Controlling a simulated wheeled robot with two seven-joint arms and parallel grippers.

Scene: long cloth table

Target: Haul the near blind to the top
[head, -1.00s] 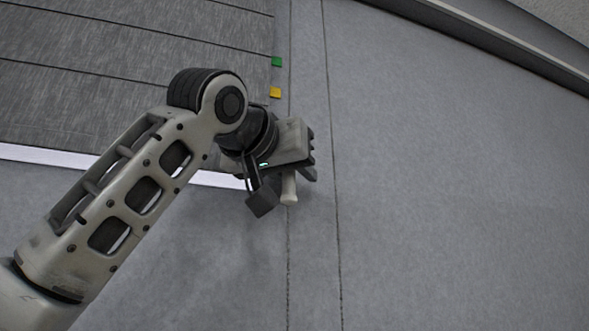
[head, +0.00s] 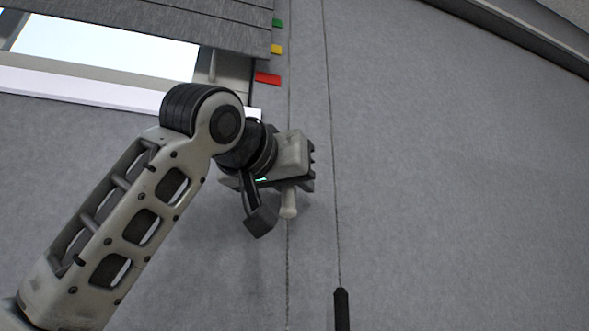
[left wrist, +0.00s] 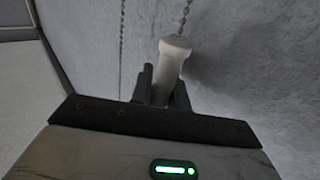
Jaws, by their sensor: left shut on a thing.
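The grey slatted blind (head: 150,18) hangs at the upper left in the head view. Its lower edge is near the yellow marker, with bright window glass (head: 100,48) bare below it. My left gripper (head: 297,170) is shut on a pale cord handle (head: 289,203), right of the window and lower than it. The handle's lower end sticks out below the jaws. In the left wrist view the pale handle (left wrist: 173,58) stands between the fingers (left wrist: 162,88), with a beaded cord running from its end. The blind's top is out of view, and my right gripper is not in view.
Green (head: 277,22), yellow (head: 276,49) and red (head: 267,78) markers line the window's right side. A second cord ends in a dark handle (head: 341,308). A white sill (head: 90,88) runs under the window. The grey wall to the right is clear.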

